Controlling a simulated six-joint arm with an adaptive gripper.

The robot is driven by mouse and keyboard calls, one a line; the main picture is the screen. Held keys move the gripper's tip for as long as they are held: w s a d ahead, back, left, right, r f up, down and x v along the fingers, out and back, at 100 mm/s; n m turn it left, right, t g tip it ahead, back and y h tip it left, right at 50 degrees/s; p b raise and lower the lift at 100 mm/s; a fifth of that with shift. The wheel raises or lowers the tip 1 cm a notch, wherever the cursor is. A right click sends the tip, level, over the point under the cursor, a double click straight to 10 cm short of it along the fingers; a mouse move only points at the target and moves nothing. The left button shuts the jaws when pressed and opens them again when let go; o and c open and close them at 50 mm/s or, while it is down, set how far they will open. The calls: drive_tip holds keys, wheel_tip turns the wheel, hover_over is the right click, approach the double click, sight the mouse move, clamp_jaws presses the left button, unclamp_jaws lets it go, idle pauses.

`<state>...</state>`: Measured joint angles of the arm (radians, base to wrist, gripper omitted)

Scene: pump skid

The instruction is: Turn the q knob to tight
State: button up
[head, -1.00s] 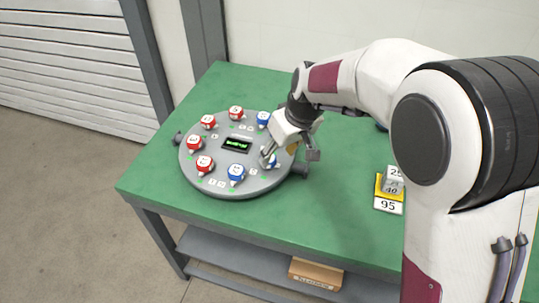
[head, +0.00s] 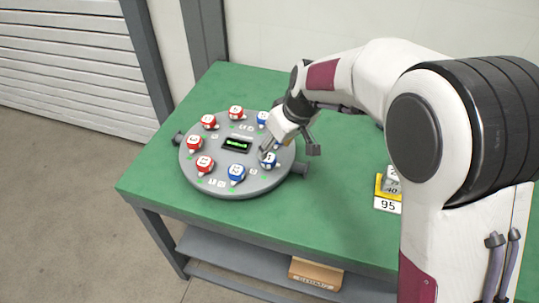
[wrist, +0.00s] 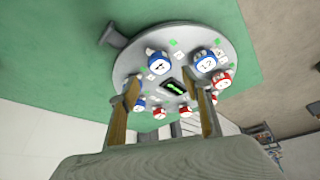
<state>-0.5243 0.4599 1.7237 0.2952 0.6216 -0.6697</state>
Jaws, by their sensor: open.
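A round grey panel (head: 250,185) on the green table carries a ring of red and blue knobs and a lit green display (head: 236,144). Red knobs, such as this one (head: 194,142), are on the left and back. Blue knobs are at the front (head: 236,173), right (head: 269,160) and back right (head: 262,118). Their letters are too small to read, so I cannot tell which is q. My gripper (head: 288,150) is open and empty above the panel's right side, apart from the right blue knob. In the wrist view its fingers (wrist: 168,90) frame the display area.
Number blocks and plates (head: 388,192) lie on the table (head: 330,215) to the right. A brown box (head: 315,274) is on the shelf below. Grey lugs (head: 300,169) stick out from the panel's rim. The table's front right is clear.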

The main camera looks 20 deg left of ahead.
sight(268, 158)
drive_tip(key=shift+x, duration=3.35)
drive_tip(key=c, duration=1.1)
